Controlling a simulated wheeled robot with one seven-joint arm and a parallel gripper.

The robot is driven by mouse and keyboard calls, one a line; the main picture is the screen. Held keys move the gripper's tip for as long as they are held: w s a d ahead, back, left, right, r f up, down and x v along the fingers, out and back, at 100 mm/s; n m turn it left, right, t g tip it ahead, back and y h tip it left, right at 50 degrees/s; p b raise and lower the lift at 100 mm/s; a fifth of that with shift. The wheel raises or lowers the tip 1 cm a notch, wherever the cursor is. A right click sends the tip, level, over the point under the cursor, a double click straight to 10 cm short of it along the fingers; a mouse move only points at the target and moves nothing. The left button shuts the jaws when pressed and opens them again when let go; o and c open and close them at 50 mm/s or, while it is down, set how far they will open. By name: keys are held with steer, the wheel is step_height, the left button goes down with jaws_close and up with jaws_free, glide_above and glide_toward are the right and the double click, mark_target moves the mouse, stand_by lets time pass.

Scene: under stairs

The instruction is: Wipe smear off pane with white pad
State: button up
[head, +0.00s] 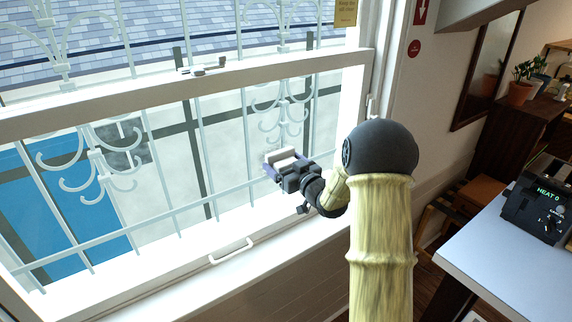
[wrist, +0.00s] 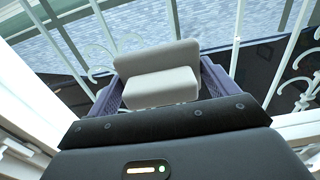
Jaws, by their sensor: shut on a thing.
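The window pane (head: 225,150) fills the lower sash, with pale ironwork behind it. A dull grey, blurry patch (head: 125,143) shows through or on the pane at the left; I cannot tell whether it is the smear. My gripper (head: 284,166) is in front of the pane's right part, well right of that patch. It is shut on the white pad (head: 279,155). In the wrist view the pad (wrist: 158,75) sits between the purple fingers of my gripper (wrist: 160,85), its pale block facing outward. I cannot tell whether the pad touches the glass.
The sash's white frame surrounds the pane, with a latch (head: 203,68) on its top rail and a white handle (head: 231,251) on its bottom rail. A table (head: 505,255) with a dark heater-like device (head: 541,200) stands at right. Potted plants (head: 520,92) stand behind.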

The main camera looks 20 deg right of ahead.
mark_target(275, 168)
steer(key=shift+s+a+b, duration=0.3)
steer(key=shift+a+b, duration=0.05)
steer(key=shift+a, duration=0.5)
steer(key=shift+s+a+b, duration=0.3)
steer(key=shift+a+b, duration=0.05)
steer(key=shift+a, duration=0.45)
steer(key=shift+s+a+b, duration=0.2)
steer(key=shift+a+b, duration=0.25)
steer(key=shift+a, duration=0.35)
steer(key=shift+s+a+b, duration=0.2)
steer(key=shift+a+b, duration=0.25)
steer(key=shift+a, duration=0.4)
steer(key=shift+r+p, duration=0.65)
steer(key=shift+r, duration=0.45)
steer(key=shift+d, duration=0.2)
